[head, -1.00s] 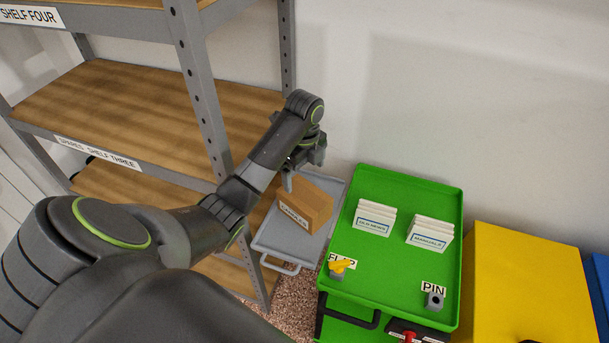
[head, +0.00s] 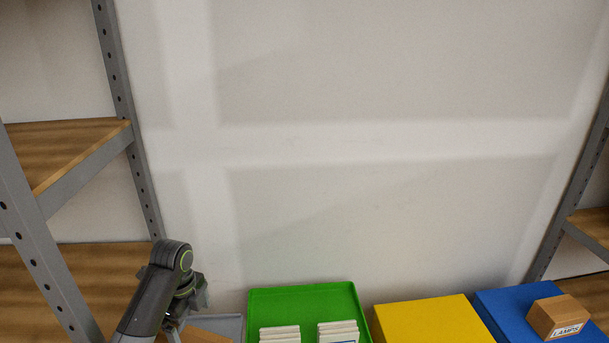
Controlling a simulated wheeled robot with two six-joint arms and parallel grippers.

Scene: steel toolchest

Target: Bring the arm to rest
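My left arm comes in from the lower left of the head view. Its gripper (head: 190,302) points downward near the grey tray (head: 231,325), above a cardboard box (head: 203,336) that is mostly cut off by the bottom edge. The gripper's fingers are small and partly hidden by the wrist, so I cannot tell whether they are open or shut. My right gripper is not in view.
A yellow chest (head: 430,318) and a blue chest (head: 497,306) with a LAMPS box (head: 559,317) stand to the right. Shelf racks stand at left (head: 124,75) and right (head: 577,195).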

